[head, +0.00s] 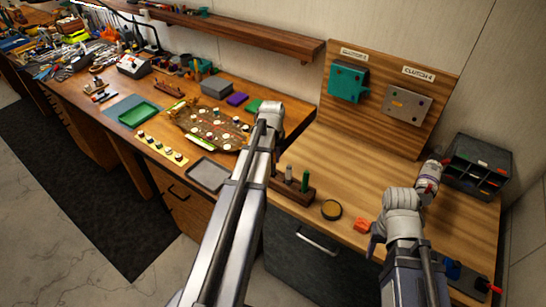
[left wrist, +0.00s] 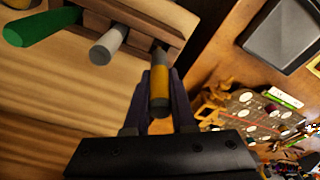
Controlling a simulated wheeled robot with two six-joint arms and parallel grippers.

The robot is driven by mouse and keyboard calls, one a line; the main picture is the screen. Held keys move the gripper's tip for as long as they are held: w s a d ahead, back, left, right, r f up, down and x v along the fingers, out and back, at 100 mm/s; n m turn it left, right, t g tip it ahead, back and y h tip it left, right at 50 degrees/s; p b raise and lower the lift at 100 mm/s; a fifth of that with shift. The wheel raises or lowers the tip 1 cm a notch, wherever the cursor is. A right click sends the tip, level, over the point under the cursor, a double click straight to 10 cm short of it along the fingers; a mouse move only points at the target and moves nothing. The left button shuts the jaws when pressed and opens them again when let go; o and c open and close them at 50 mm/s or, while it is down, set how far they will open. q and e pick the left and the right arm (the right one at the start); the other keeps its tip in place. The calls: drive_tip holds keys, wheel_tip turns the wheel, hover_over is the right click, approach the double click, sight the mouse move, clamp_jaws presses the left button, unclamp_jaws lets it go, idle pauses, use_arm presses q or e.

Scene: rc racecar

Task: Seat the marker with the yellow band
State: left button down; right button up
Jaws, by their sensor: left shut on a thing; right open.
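The marker with the yellow band (left wrist: 160,82) is a grey stick with a yellow-orange band. My left gripper (left wrist: 159,76) is shut on it in the left wrist view. The marker's far end is at a dark slot at the end of the wooden rack (left wrist: 132,22); I cannot tell how deep it sits. A grey marker (left wrist: 107,46) and a green marker (left wrist: 40,27) stand in the same rack. In the head view the rack (head: 293,196) is at the table's front edge, and my left arm mostly hides the left gripper. My right gripper (head: 374,240) is open and empty, partly hidden by its arm.
A grey tray (head: 209,174) and a cluttered brown board (head: 212,128) lie left. A black organizer (head: 478,165) stands far right. The wood behind the rack is clear.

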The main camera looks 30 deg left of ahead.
use_arm(q)
drive_tip(key=shift+f+b, duration=2.15)
drive_tip(key=shift+f, duration=0.1)
drive_tip(key=c, duration=0.7)
unclamp_jaws()
drive_tip(key=shift+r, duration=0.1)
drive_tip(key=r+p, duration=0.5)
drive_tip(key=s+r+p, duration=0.1)
drive_tip(key=r+p, duration=0.1)
drive_tip(key=p, duration=0.1)
drive_tip(key=shift+d+r, duration=0.25)
drive_tip(key=shift+r, duration=0.1)
drive_tip(key=shift+f, duration=0.1)
